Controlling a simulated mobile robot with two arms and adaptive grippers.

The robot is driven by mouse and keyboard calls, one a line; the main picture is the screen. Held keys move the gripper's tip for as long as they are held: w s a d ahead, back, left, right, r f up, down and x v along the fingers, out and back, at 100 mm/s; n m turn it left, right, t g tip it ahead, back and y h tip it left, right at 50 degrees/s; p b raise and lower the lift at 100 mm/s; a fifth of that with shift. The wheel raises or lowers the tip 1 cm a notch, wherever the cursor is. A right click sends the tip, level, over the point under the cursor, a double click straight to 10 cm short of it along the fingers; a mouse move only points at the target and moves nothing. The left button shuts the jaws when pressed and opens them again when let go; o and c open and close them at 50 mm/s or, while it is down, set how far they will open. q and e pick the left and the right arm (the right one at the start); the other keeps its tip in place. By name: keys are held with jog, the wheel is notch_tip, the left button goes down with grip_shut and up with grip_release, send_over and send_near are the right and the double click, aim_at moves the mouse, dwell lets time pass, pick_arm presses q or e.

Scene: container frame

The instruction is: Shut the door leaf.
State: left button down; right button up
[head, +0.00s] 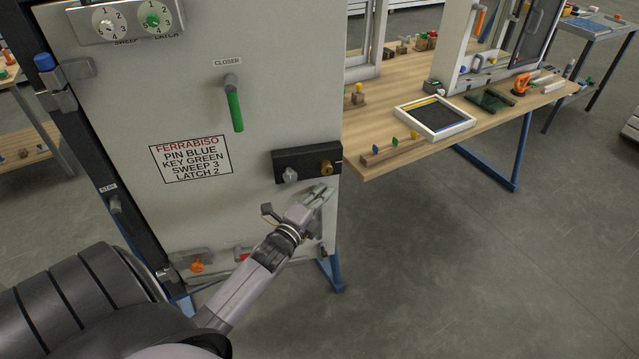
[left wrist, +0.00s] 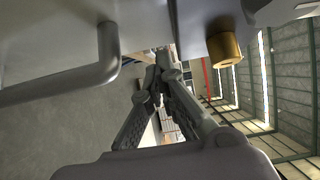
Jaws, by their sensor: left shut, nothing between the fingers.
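The door leaf (head: 190,105) is a pale grey panel filling the left half of the head view. It stands ajar, its right edge in front of the wooden bench. It carries a green-handled lever (head: 235,108) under a "CLOSER" label, a printed sign (head: 190,158) and a black lock box (head: 306,163) with a silver knob and a brass cylinder. My left gripper (head: 322,194) is shut and empty, just below the lock box near the leaf's right edge. In the left wrist view the gripper (left wrist: 160,75) lies between a grey bar handle (left wrist: 108,55) and the brass cylinder (left wrist: 224,48). Whether it touches the leaf I cannot tell. My right gripper is out of view.
The wooden bench (head: 385,175) behind the leaf holds a white-framed tray (head: 434,104) and several small parts. Blue bench legs (head: 490,168) stand below it. The grey floor (head: 450,270) at the lower right is clear.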

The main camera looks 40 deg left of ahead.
pick_arm(q)
jog(key=shift+w+a+r, duration=0.1)
jog(key=shift+w+a, duration=0.2)
jog(key=shift+a, duration=0.2)
jog(key=shift+w+a, duration=0.25)
jog(key=shift+a, duration=0.2)
jog(key=shift+w+a, duration=0.2)
jog(key=shift+a, duration=0.1)
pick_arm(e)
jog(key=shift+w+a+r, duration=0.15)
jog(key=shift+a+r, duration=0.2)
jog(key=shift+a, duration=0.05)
